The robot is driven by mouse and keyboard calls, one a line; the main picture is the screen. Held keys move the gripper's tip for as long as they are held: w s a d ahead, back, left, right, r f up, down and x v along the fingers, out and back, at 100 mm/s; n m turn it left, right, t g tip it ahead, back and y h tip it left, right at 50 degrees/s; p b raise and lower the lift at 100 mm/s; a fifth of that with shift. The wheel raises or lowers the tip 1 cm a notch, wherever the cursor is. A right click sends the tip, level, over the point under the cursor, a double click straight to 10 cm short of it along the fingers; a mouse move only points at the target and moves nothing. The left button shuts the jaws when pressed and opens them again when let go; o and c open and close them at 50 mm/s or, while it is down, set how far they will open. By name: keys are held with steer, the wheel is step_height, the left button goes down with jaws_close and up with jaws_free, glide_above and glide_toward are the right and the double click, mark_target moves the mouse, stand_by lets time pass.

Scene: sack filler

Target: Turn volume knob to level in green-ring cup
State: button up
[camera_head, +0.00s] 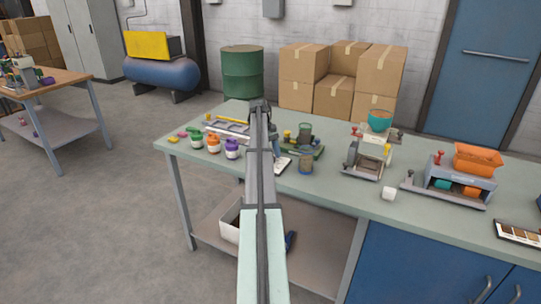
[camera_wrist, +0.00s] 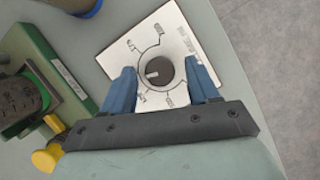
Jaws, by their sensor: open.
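The volume knob (camera_wrist: 160,70) is a dark round knob on a white dial plate (camera_wrist: 178,28) with several tick marks around it; the labels are too small to read. Its pale pointer line points to the left and slightly down in the wrist view. My gripper (camera_wrist: 160,66) is open, its two blue fingers on either side of the knob, with gaps visible between fingers and knob. In the head view the dial plate (camera_head: 283,164) shows partly beside my arm, which hides the knob.
A green-based device (camera_head: 318,151) with a dark container stands close to the dial plate, its yellow knob (camera_wrist: 44,161) near my gripper. Coloured jars (camera_head: 213,143) stand left, a filler with a teal bowl (camera_head: 380,120) right. The bench edge (camera_wrist: 225,45) is near the plate.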

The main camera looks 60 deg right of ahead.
steer(key=shift+w+d+r, duration=0.25)
steer(key=shift+w+r, duration=0.2)
steer(key=shift+r, duration=0.15)
steer(key=w+d, duration=0.1)
steer(key=w, duration=0.2)
steer(key=w+d, duration=0.2)
steer(key=w, duration=0.2)
steer(key=w+d, duration=0.1)
steer(key=w, duration=0.2)
steer(key=shift+w+d, duration=0.25)
steer(key=shift+w, duration=0.05)
steer(key=shift+f, duration=0.1)
